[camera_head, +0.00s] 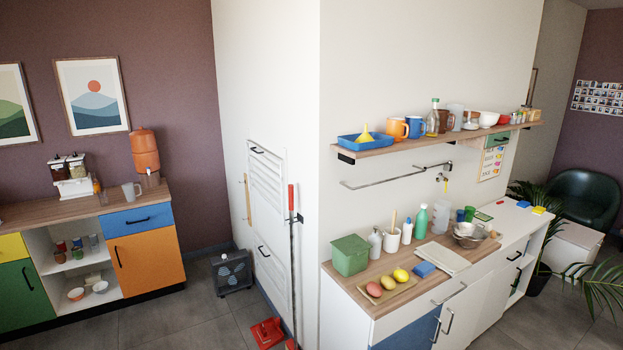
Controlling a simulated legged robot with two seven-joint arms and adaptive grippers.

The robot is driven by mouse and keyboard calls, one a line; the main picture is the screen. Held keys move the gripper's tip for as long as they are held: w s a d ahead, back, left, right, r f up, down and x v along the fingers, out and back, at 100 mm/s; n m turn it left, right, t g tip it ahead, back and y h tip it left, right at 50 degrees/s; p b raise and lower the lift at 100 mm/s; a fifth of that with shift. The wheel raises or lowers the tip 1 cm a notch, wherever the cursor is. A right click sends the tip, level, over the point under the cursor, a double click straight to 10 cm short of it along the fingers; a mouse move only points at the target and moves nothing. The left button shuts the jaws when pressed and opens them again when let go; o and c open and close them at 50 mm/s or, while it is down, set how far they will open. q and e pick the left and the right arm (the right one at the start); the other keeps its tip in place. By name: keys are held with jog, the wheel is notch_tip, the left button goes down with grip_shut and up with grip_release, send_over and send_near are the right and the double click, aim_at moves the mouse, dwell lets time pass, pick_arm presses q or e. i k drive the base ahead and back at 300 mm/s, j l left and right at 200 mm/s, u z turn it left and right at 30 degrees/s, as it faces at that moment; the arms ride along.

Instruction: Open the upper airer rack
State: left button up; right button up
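The upper airer rack (265,182) is a white slatted panel on the narrow white wall left of the corner. It looks folded flat against the wall. A dark handle (257,150) sits at its top edge. A second white rack (273,275) with its own dark handle (263,251) is directly below it. Its right side is partly hidden by a red-topped pole (291,215). Neither of my grippers is in view.
The pole stands upright in front of the wall, with red floor pieces (267,332) near its foot. A dark fan-like box (232,271) is on the floor to the left. A counter (345,285) juts out at right. Tiled floor (185,315) is clear at left.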

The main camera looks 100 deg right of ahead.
aim_at(262, 152)
jog(key=z, duration=3.15)
jog(key=i+z, duration=0.1)
jog(key=z, duration=0.3)
jog(key=i+j+z, duration=0.1)
jog(key=z, duration=0.25)
jog(key=i+j+z, duration=0.3)
jog(key=i+j, duration=0.15)
jog(key=j, duration=0.2)
jog(key=i+j+z, duration=0.3)
jog(key=j, duration=0.4)
jog(key=i+j+z, duration=0.15)
jog(key=j, duration=0.25)
